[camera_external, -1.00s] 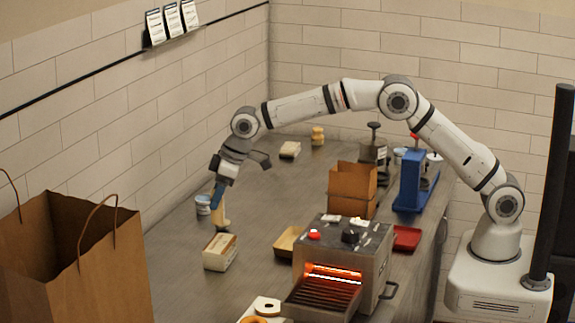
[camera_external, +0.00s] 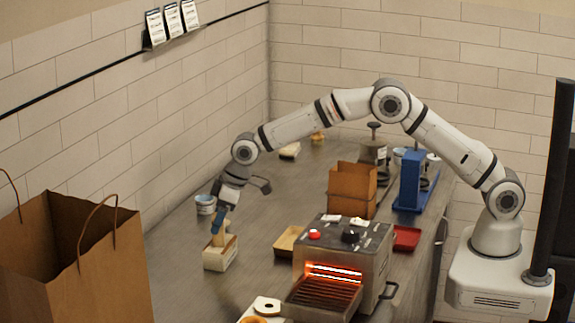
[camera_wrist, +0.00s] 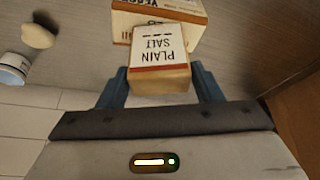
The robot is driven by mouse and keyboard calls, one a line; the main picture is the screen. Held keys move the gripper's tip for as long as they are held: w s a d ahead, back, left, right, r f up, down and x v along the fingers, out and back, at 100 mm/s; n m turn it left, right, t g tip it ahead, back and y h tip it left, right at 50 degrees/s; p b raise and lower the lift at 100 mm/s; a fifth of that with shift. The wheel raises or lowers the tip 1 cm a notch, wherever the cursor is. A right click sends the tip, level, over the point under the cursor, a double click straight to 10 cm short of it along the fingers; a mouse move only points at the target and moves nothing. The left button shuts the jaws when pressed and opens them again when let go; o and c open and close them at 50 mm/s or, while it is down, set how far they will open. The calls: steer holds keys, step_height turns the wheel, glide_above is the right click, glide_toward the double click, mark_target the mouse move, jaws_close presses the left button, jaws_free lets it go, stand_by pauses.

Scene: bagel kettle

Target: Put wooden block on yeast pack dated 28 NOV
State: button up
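The wooden block (camera_wrist: 160,80), tan with a white label reading PLAIN SALT, sits between the blue fingers of my gripper (camera_wrist: 160,84) in the wrist view. My gripper (camera_external: 219,222) is shut on it. In the external view the block (camera_external: 218,241) is upright, at the top of the cream-and-brown yeast pack (camera_external: 219,259); I cannot tell whether they touch. In the wrist view the yeast pack (camera_wrist: 188,16) lies beyond the block, partly covered by it. Part of its YEAST print shows, but its date cannot be read.
A white-and-blue tub (camera_external: 205,205) stands behind the pack. A glowing toaster oven (camera_external: 375,265) and a wooden tray (camera_external: 287,243) are to the right. A large paper bag (camera_external: 100,270) fills the left foreground.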

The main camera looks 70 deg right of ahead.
steer(key=shift+o, duration=1.4)
steer(key=shift+r, duration=0.15)
steer(key=shift+r, duration=0.2)
steer(key=b+v, duration=0.3)
steer(key=v, duration=0.9)
steer(key=s+d+r+m, duration=0.1)
steer(key=s+d+r, duration=0.4)
steer(key=s+d, duration=0.4)
steer(key=s+d+f+m, duration=0.1)
steer(key=s+d, duration=0.3)
steer(key=s, duration=0.7)
steer(key=s+d+f+m+h, duration=0.1)
steer(key=s+d+f, duration=0.1)
steer(key=s, duration=1)
steer(key=s+d+f+m, duration=0.1)
steer(key=s+d, duration=0.4)
steer(key=s, duration=0.6)
steer(key=shift+s+d+f+g+h, duration=0.25)
steer(key=shift+d+f+g+h, duration=0.05)
steer(key=shift+d+f+h, duration=0.15)
